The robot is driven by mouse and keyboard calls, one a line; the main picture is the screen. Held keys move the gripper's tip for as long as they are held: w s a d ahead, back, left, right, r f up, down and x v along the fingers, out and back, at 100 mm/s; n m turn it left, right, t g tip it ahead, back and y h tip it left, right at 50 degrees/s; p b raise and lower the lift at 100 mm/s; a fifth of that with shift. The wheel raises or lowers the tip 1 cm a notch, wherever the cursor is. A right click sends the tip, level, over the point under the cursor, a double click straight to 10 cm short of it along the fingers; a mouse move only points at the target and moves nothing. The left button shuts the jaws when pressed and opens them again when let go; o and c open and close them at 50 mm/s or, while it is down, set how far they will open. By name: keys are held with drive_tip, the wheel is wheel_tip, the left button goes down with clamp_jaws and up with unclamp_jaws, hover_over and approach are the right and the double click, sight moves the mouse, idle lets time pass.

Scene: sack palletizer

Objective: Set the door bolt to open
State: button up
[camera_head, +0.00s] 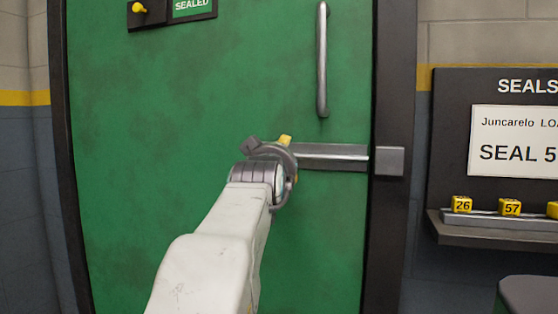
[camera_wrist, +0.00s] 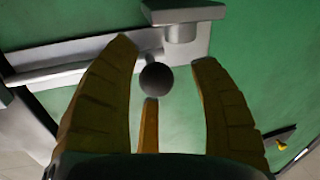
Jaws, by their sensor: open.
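The green door (camera_head: 200,90) fills the middle of the head view. A grey door bolt (camera_head: 330,154) lies level across its right side, and its right end meets the square keeper block (camera_head: 389,161) on the dark frame. My gripper (camera_head: 284,143) is at the bolt's left part and hides it there. In the wrist view my gripper (camera_wrist: 163,52) is open, with a dark round knob (camera_wrist: 156,78) between its orange fingers. The knob shows gaps to both side fingers. A narrow orange piece stands just below the knob. The bolt rail (camera_wrist: 60,75) runs to the left there.
A vertical door handle (camera_head: 322,60) is above the bolt. A sign reading SEALED (camera_head: 193,7) is at the top. On the right wall a seals board (camera_head: 450,110) has a shelf with numbered yellow seals (camera_head: 462,204). A dark surface (camera_head: 530,295) is at lower right.

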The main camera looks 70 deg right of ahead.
drive_tip(key=v, duration=1.1)
drive_tip(key=shift+r, duration=0.1)
idle(0.5)
